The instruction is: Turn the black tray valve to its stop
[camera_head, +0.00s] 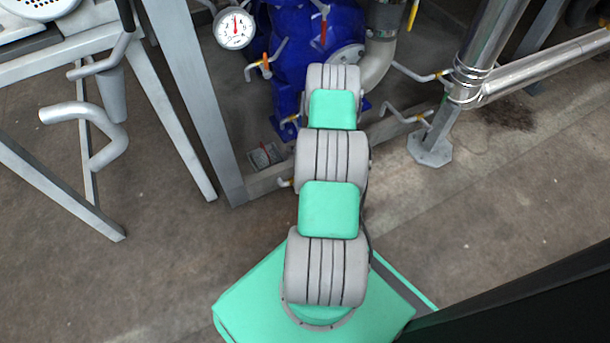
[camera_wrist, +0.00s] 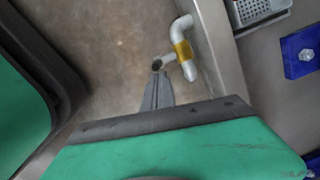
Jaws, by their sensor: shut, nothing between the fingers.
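My gripper (camera_wrist: 157,72) shows in the wrist view as a narrow grey pair of fingers, closed together and empty. Their dark tip is right beside the short stub of a bent light-grey valve handle (camera_wrist: 188,68) with a yellow band. I cannot tell whether they touch. My arm hides my gripper there. I cannot identify a black tray or a valve marked black in either view.
A grey frame beam (camera_wrist: 222,75) runs close to the right of the handle. A light-grey perforated box (camera_wrist: 260,12) and a blue part (camera_wrist: 300,55) lie beyond it. In the head view, blue machinery (camera_head: 300,35), a gauge (camera_head: 235,29) and several bent handles surround my arm. Brown floor is clear lower left.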

